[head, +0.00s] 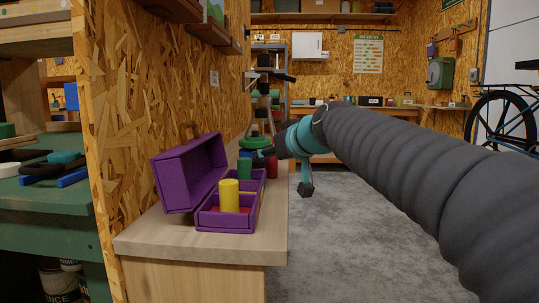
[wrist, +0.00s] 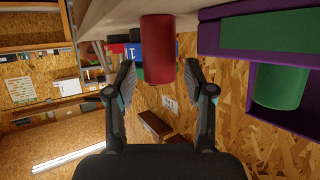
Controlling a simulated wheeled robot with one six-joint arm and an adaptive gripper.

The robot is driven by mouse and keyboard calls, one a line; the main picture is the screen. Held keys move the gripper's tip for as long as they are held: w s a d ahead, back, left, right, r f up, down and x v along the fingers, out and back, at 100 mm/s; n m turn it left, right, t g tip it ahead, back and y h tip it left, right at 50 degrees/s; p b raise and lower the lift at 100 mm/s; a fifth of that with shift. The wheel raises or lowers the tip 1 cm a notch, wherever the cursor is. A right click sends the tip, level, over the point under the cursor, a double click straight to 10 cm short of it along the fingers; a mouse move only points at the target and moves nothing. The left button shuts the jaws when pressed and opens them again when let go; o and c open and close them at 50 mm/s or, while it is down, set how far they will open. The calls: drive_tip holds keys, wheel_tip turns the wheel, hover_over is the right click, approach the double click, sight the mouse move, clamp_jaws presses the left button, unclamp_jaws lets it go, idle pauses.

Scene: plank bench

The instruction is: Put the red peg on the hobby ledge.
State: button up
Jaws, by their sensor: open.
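The red peg (head: 272,168) stands upright on the wooden bench, to the right of the open purple box, partly hidden behind my gripper (head: 266,153) in the head view. The wrist view appears upside down. There the red peg (wrist: 158,45) rises from the bench top, and its free end lies between the two spread fingers of my gripper (wrist: 160,78). Gaps show on both sides, so the gripper is open and holds nothing. Short wooden ledges (head: 214,35) are fixed high on the chipboard wall; I cannot tell which is the hobby ledge.
The purple box (head: 226,220) holds a yellow peg (head: 229,196) and a green peg (head: 244,169); its raised lid (head: 180,181) leans toward the wall. Green rings and a blue item sit behind it. The bench's front corner (head: 190,242) is bare. Grey floor is free at right.

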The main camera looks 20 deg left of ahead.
drive_tip(key=v, duration=1.2)
drive_tip(key=shift+f, duration=0.1)
drive_tip(key=s+d+f+m+g+h, duration=0.1)
drive_tip(key=s+d+f+m+h, duration=0.2)
drive_tip(key=s+d+f, duration=0.4)
drive_tip(key=s+d+f+m+g+h, duration=0.1)
drive_tip(key=s+d+f+m+h, duration=0.2)
drive_tip(key=s+d+f, duration=0.5)
drive_tip(key=s+d+f+m+g+h, duration=0.1)
drive_tip(key=s+d+f+m+h, duration=0.2)
drive_tip(key=s+d+f, duration=0.4)
drive_tip(key=d+f, duration=0.6)
drive_tip(key=f, duration=0.7)
drive_tip(key=shift+s+g+h, duration=0.25)
drive_tip(key=shift+g+h, duration=0.05)
drive_tip(key=shift+h, duration=0.1)
drive_tip(key=shift+r, duration=0.1)
